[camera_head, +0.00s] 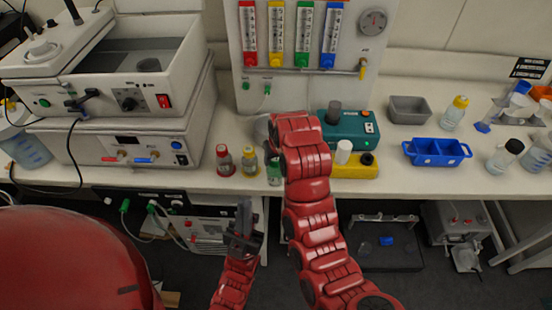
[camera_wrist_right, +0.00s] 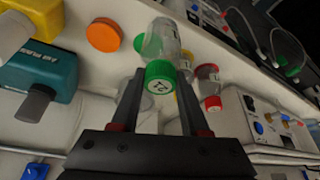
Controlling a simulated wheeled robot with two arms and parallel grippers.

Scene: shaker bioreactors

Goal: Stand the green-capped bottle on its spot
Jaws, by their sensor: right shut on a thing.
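The green-capped bottle (camera_wrist_right: 160,50) is clear, with a number on its cap, and sits between the fingers of my right gripper (camera_wrist_right: 158,78), which is shut on it. The cap faces the wrist camera. A green disc (camera_wrist_right: 140,43) on the bench shows partly behind the bottle, beside an orange disc (camera_wrist_right: 104,35). Whether the bottle touches the bench is unclear. In the head view the bottle (camera_head: 274,174) is mostly hidden by my right arm. My left gripper (camera_head: 243,225) is low in front of the bench, its finger gap unclear.
A red-capped bottle (camera_head: 224,162) and a yellow-capped bottle (camera_head: 248,163) stand close left of the green-capped one. A teal device (camera_head: 350,128) and a yellow block (camera_head: 352,170) are to the right. A blue tray (camera_head: 436,152) lies farther right.

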